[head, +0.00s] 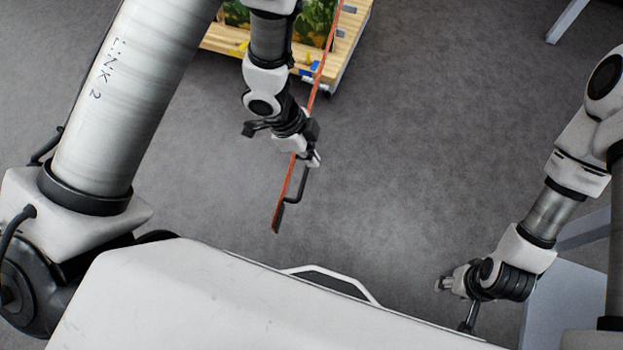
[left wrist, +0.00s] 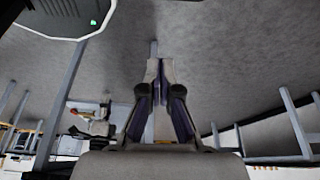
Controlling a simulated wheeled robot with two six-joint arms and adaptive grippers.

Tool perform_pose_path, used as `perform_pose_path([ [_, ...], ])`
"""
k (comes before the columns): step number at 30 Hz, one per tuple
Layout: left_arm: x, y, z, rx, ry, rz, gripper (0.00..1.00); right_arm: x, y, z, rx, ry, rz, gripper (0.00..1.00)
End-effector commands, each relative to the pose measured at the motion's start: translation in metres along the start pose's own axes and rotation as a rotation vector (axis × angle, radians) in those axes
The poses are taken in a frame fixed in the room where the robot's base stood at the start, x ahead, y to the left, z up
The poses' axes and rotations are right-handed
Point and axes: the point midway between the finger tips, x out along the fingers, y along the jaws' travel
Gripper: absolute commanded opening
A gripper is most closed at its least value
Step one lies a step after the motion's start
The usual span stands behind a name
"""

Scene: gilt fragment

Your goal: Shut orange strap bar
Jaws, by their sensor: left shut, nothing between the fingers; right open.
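The orange strap bar (head: 287,190) is long and thin. In the head view it slants from the top edge, past the wooden cart, down to a free lower end, with a dark bent handle (head: 302,184) beside that end. My left gripper (head: 314,160) is shut and empty, close to the bar near the top of the handle; I cannot tell whether it touches. The left wrist view shows its fingers (left wrist: 157,72) together with nothing between them. My right gripper (head: 448,284) is open and empty at the lower right, well away from the bar.
A wooden cart (head: 222,40) carrying a green picture (head: 312,22) stands at the top, with blue and yellow pieces on its edge. Grey floor (head: 430,140) is clear between the arms. A pale grey block (head: 565,300) is at the lower right.

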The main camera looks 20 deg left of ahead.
Motion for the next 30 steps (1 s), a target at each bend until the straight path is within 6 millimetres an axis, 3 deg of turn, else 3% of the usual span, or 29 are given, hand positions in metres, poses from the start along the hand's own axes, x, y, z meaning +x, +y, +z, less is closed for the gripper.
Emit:
perform_pose_path([
  [5,0.026,0.001,0.001,0.0,0.0,0.004,0.0,0.01,0.0,0.001,0.0,-0.002,0.0,0.49],
  [15,0.101,0.002,0.001,-0.001,0.001,0.005,0.0,0.03,0.0,0.001,0.001,-0.002,0.0,0.49],
  [22,0.093,0.001,0.035,-0.008,0.001,0.001,0.0,0.038,0.0,0.001,0.0,-0.002,0.0,0.49],
  [30,0.091,0.002,0.04,-0.003,0.0,0.002,0.0,0.038,0.0,0.001,0.001,-0.002,0.0,0.49],
])
